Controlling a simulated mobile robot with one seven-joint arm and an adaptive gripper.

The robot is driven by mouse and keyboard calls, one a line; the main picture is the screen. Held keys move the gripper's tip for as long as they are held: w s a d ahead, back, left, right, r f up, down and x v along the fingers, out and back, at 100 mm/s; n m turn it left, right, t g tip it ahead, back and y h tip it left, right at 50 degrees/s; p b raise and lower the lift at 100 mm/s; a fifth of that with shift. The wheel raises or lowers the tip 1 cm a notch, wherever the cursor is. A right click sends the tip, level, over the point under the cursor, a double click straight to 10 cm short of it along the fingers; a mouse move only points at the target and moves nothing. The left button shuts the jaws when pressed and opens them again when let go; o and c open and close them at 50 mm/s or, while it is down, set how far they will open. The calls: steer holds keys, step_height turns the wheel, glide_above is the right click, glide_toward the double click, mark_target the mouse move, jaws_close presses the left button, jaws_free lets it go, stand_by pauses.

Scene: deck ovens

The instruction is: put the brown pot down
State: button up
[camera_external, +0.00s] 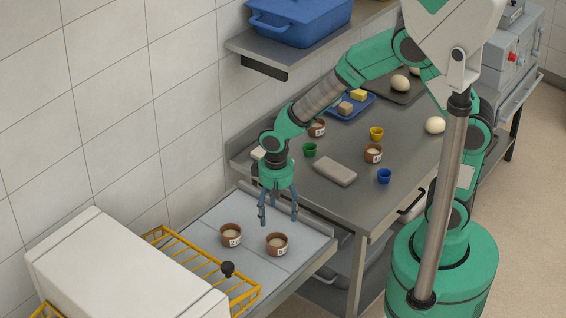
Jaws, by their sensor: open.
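Two brown pots with pale contents and light labels stand upright on the grey lower surface at the left: one brown pot (231,236) and, to its right, another brown pot (277,245). My gripper (279,213) points down just above and behind the right one in the picture. Its fingers are spread and nothing is between them. Its exact height over the surface (212,215) is hard to tell. Two more brown pots stand on the steel table, one near the middle (373,154) and one partly hidden behind my arm (317,129).
A yellow wire rack (205,262) and a white box (120,270) border the lower surface. The steel table (335,205) holds a grey block (335,171), green (310,149), blue (384,176) and yellow (376,133) cups, a blue tray (335,113) and pale balls. A shelf with a blue bin (300,22) hangs above.

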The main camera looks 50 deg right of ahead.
steer(key=s+d+r+t, duration=0.1)
steer(key=s+d+r, duration=0.1)
steer(key=d+r, duration=0.5)
steer(key=s+d+r+t, duration=0.2)
steer(key=d+r, duration=0.2)
steer(key=r, duration=0.7)
steer(key=s+d+r+n+t, duration=0.1)
steer(key=s+d+r, duration=0.3)
steer(key=s+r, duration=0.1)
steer(key=s+d+r+t, duration=0.1)
steer(key=s+d+r, duration=0.3)
steer(key=s+r, duration=0.2)
steer(key=shift+s+d+n+t, duration=0.3)
steer(key=shift+s+n, duration=0.1)
steer(key=shift+s, duration=0.75)
steer(key=shift+f, duration=0.1)
step_height(320, 180, down, 3)
steer(key=b, duration=0.3)
steer(key=shift+f, duration=0.1)
